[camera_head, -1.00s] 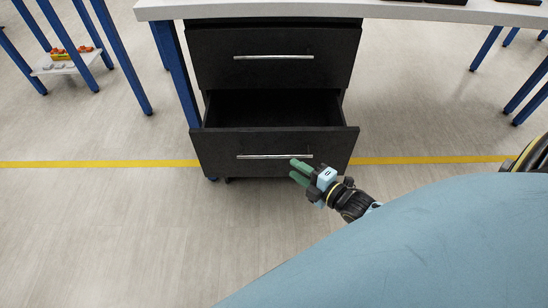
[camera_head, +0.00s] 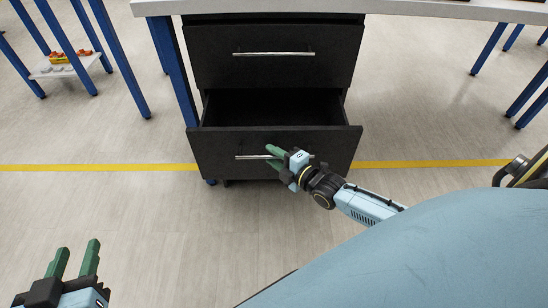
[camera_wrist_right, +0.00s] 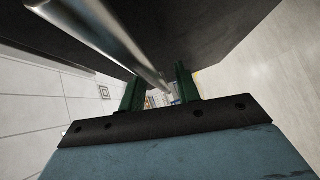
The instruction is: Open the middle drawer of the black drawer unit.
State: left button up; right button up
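The black drawer unit (camera_head: 192,60) stands under the white table. An upper drawer front with a silver handle (camera_head: 273,54) is closed. The drawer below it (camera_head: 215,158) is pulled out, showing its dark, empty-looking inside. Its silver handle (camera_head: 248,157) is partly hidden by my right gripper (camera_head: 275,158). In the right wrist view, the handle bar (camera_wrist_right: 125,40) runs toward the gap between the green fingers (camera_wrist_right: 160,90), which stand apart. I cannot tell whether they touch it. My left gripper (camera_head: 74,262) is open and empty at the lower left, away from the unit.
The white tabletop (camera_head: 420,10) overhangs the unit, with a blue leg (camera_head: 173,75) close to its left side. A low shelf (camera_head: 62,70) with small colored items stands at the far left. A yellow line (camera_head: 100,167) crosses the floor. Floor in front is clear.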

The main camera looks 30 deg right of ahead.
pick_arm(q)
jog(key=shift+r, duration=0.2)
pick_arm(e)
jog(key=shift+w, duration=0.1)
grip_shut()
